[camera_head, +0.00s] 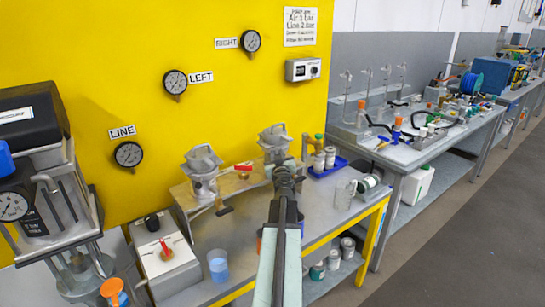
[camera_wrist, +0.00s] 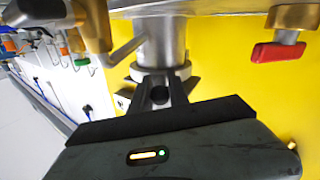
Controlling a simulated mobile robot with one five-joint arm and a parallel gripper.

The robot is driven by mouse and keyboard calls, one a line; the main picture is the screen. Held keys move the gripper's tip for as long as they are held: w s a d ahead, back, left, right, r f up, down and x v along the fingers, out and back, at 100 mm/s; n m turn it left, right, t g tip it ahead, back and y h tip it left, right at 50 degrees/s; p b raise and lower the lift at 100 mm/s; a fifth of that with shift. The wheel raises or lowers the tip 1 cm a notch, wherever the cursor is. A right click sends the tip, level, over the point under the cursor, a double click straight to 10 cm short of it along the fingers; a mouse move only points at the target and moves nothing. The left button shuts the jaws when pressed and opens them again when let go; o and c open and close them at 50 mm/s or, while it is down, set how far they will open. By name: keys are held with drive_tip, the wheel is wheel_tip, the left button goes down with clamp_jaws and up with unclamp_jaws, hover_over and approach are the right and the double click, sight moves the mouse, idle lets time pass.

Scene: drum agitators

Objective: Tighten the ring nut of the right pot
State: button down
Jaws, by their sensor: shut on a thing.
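The right pot (camera_head: 275,138) is a grey metal pot with a lobed top, standing at the back of the bench by the yellow wall. My gripper (camera_head: 284,172) reaches up to its near side, and my arm hides part of the pot. In the wrist view, which looks upside down, my gripper (camera_wrist: 160,93) is shut on the ring nut (camera_wrist: 148,72) around the pot's grey cylinder (camera_wrist: 157,40). Dark lugs stick out on both sides of the nut. The fingers cover its middle, so the exact grip is partly hidden.
The left pot (camera_head: 203,170) stands close by on the left. A red-handled valve (camera_wrist: 278,50) sits beside the right pot. Small jars (camera_head: 324,160) stand in a blue tray on the right. A blue cup (camera_head: 218,266) and a grey box (camera_head: 167,265) are at front left.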

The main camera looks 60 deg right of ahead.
drive_tip(key=shift+w+a, duration=0.25)
drive_tip(key=shift+w, duration=0.15)
drive_tip(key=c, duration=1.3)
unclamp_jaws()
drive_tip(key=shift+c, duration=0.2)
drive_tip(key=shift+s+d, duration=0.1)
drive_tip(key=shift+d, duration=0.05)
drive_tip(key=v, duration=0.8)
